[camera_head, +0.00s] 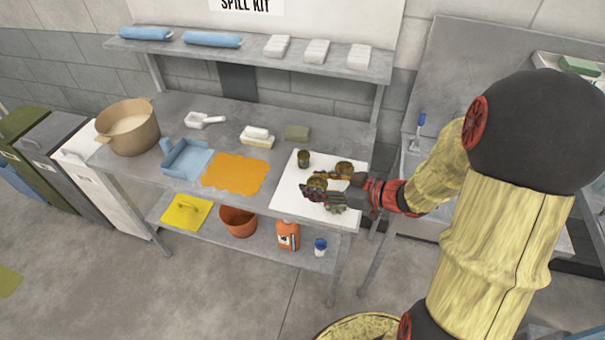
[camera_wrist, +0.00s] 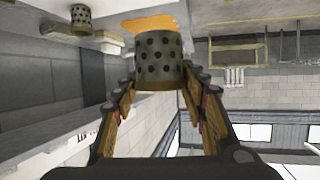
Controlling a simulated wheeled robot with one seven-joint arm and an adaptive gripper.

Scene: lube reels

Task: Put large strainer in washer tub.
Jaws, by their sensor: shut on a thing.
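My gripper (camera_head: 322,194) is shut on a dark olive, perforated cylinder, apparently the large strainer (camera_head: 317,181), over the white mat at the bench's right end. In the wrist view the strainer (camera_wrist: 158,60) sits between the two fingers, its lower part between the fingertips. Whether it touches the mat is hard to tell. A second perforated cylinder (camera_head: 304,158) stands upright on the mat behind it and also shows in the wrist view (camera_wrist: 81,16). A round tan tub (camera_head: 125,138) with handles stands at the bench's left end and may be the washer tub.
The white mat (camera_head: 290,198) also holds another olive part (camera_head: 344,168). An orange cloth (camera_head: 236,172), blue dustpan (camera_head: 186,158), white scoop (camera_head: 204,119), pale block (camera_head: 257,138) and green pad (camera_head: 297,132) lie on the bench. A shelf (camera_head: 250,52) overhangs the back.

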